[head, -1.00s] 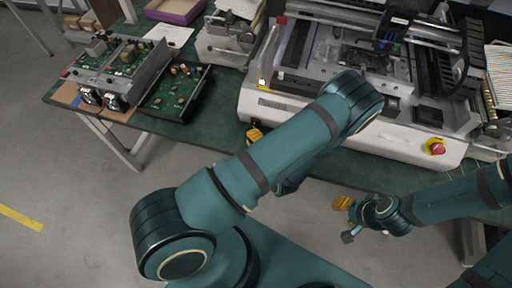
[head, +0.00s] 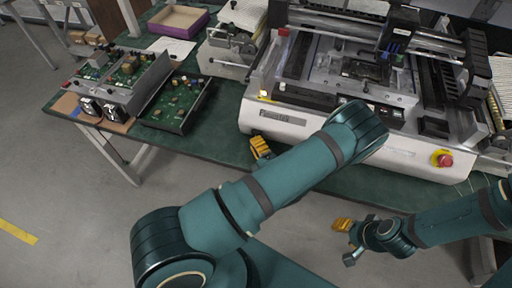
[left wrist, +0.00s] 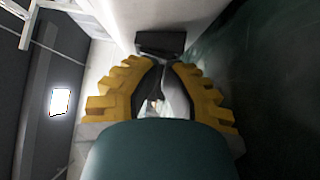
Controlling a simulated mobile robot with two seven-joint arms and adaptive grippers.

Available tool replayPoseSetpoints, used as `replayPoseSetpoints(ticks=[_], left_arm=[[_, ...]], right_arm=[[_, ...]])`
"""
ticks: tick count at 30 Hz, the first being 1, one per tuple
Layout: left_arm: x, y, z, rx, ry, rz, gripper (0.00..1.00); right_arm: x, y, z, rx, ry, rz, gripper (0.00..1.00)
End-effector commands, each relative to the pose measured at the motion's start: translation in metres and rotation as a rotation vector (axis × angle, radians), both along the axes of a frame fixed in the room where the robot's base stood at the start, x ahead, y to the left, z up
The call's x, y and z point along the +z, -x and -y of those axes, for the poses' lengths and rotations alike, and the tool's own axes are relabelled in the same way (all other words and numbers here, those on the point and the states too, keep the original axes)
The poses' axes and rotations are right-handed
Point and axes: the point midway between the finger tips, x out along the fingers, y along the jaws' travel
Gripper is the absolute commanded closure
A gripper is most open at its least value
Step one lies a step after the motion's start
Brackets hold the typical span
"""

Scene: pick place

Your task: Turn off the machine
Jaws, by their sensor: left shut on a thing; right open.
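The machine is white (head: 300,122), with a red stop button on a yellow base (head: 442,159) at its front right. A small lit switch (head: 263,95) shows at its front left. My left gripper (head: 260,148) has yellow fingers and is just below the machine's front left edge. In the left wrist view the left gripper (left wrist: 160,65) is shut, its fingers meeting beside a dark block (left wrist: 160,43) against a white surface. I cannot make out what it grips. My right gripper (head: 343,224) is open, low in front of the table, far from the red button.
The green table (head: 210,148) has a free strip in front of the machine. Circuit boards in an open metal case (head: 125,80) and a board tray (head: 177,105) lie at the left. A purple box (head: 180,17) stands behind. A smaller grey device (head: 230,52) stands beside the machine.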

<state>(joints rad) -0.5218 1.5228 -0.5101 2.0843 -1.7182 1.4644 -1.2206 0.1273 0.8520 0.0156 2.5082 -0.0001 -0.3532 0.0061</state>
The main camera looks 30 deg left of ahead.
Motion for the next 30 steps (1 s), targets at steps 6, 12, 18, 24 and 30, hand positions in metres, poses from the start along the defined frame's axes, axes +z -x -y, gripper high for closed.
replayPoseSetpoints(ticks=[6,12,18,24,30], left_arm=[[-0.004,-0.004,0.0,-0.004,0.006,0.03,1.0],[-0.003,-0.004,-0.001,-0.003,0.01,0.023,1.0],[0.003,-0.002,-0.001,0.001,0.037,-0.076,1.0],[0.009,0.013,0.004,-0.004,0.07,-0.238,1.0],[0.013,0.049,0.013,-0.005,0.065,-0.235,1.0]], right_arm=[[-0.002,0.001,0.0,0.002,0.0,-0.002,0.53],[-0.001,0.001,0.0,0.001,0.0,-0.002,0.53],[0.013,0.001,0.0,0.001,0.0,-0.002,0.53],[0.033,0.001,0.0,0.001,0.0,-0.002,0.53],[0.032,0.001,0.0,0.001,0.0,-0.002,0.53]])
